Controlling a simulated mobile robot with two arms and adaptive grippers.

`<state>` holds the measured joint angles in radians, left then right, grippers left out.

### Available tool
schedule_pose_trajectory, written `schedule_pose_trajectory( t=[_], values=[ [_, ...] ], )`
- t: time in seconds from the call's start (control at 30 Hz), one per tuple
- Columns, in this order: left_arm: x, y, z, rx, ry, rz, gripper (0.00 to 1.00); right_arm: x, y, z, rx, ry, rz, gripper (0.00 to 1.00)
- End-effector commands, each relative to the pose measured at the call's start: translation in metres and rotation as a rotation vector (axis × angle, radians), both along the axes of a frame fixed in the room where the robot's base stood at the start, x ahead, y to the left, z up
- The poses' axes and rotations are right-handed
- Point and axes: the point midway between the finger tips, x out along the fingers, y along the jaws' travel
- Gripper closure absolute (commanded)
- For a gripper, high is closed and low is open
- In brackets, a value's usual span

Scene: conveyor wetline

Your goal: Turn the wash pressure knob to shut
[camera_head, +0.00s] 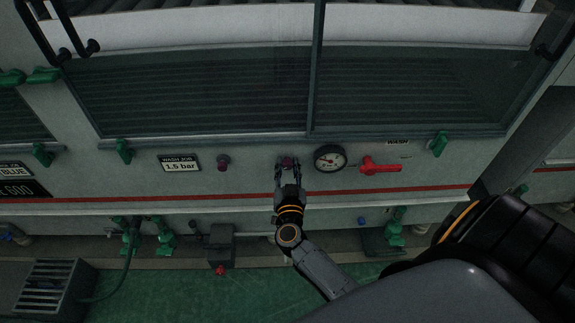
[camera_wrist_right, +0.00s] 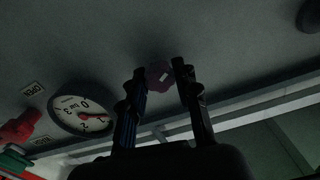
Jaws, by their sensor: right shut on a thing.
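A purple lobed knob (camera_head: 288,162) sits on the grey front panel, left of the round pressure gauge (camera_head: 330,158). My right gripper (camera_head: 287,167) reaches up to it from below and is shut on it. In the right wrist view the knob (camera_wrist_right: 159,74) lies between the two fingertips, with a pale mark on its face. The gauge (camera_wrist_right: 80,114) also shows there; its exact reading is hard to make out. A sign (camera_head: 180,163) on the panel reads "WASH JOB 1.5 bar". My left gripper is not in view.
A second dark purple knob (camera_head: 223,162) is left of the held one. A red lever handle (camera_head: 380,168) is right of the gauge. Glass doors (camera_head: 190,95) are above; green clamps (camera_head: 124,150) line the panel. A grated box (camera_head: 48,285) stands on the green floor.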

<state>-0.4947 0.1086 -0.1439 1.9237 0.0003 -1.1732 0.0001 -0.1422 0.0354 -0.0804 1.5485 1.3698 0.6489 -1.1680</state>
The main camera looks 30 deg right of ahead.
Motion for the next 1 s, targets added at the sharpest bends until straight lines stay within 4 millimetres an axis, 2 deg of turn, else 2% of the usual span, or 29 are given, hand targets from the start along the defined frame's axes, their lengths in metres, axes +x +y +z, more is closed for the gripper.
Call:
schedule_pose_trajectory(
  t=[0.2, 0.43, 0.7, 1.0],
  values=[
    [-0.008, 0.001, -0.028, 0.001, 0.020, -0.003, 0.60, 0.000, 0.001, 0.001, 0.162, -0.095, 0.000, 1.00],
    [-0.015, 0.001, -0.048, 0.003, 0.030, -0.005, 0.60, -0.001, 0.000, 0.000, 0.348, -0.209, -0.001, 1.00],
    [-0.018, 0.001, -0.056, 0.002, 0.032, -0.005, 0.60, -0.001, 0.000, -0.002, 0.567, -0.344, -0.001, 1.00],
    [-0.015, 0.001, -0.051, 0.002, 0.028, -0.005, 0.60, -0.001, -0.001, -0.003, 0.810, -0.494, -0.001, 1.00]
  ],
)
